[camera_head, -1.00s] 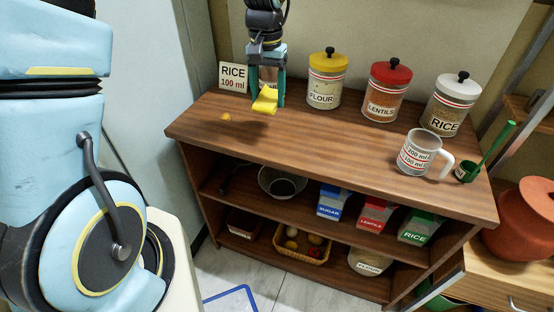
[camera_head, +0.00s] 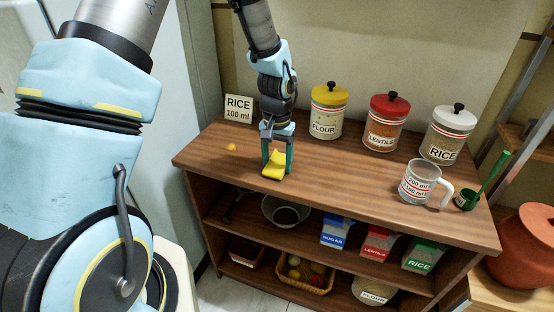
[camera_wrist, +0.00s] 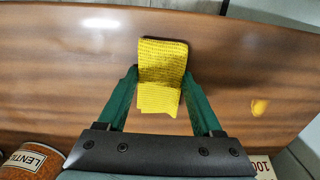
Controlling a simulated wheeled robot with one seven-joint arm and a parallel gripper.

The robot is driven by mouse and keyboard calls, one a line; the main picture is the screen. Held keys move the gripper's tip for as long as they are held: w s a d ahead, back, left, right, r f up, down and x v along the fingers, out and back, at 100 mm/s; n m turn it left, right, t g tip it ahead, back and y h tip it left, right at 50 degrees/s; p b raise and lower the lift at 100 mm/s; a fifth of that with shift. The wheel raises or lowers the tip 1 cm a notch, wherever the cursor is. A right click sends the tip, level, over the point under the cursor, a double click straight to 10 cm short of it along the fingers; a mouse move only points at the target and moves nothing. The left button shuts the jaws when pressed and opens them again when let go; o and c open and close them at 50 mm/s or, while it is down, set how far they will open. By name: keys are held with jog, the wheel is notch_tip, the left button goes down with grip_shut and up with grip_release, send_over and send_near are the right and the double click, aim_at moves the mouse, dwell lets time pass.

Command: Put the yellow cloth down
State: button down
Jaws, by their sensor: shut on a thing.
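The yellow cloth (camera_head: 275,165) is folded and held between the two green fingers of my gripper (camera_head: 277,160), low over the left part of the wooden cabinet top (camera_head: 330,185). In the wrist view the cloth (camera_wrist: 160,65) hangs past the fingertips of my gripper (camera_wrist: 160,80). Its far end appears close to the wood, but I cannot tell whether it touches. The fingers are shut on the cloth.
A RICE 100 ml sign (camera_head: 239,108), a flour jar (camera_head: 327,110), a lentils jar (camera_head: 385,122) and a rice jar (camera_head: 446,134) stand along the back. A measuring cup (camera_head: 420,182) and green scoop (camera_head: 467,198) are right. A small yellow-orange spot (camera_head: 231,147) lies left. The front middle is clear.

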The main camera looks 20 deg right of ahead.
aim_at(277, 161)
jog(key=shift+f, duration=0.1)
jog(key=shift+c, duration=0.2)
grip_release()
notch_tip(277, 161, up, 12)
jog(key=b, duration=0.2)
jog(key=shift+b, duration=0.3)
jog(key=s+a+n+t, duration=0.1)
jog(key=s+a+n, duration=0.2)
jog(key=a, duration=2.6)
jog(key=n, duration=0.4)
jog(key=shift+s+a+t, duration=0.2)
jog(key=shift+a+t, duration=0.1)
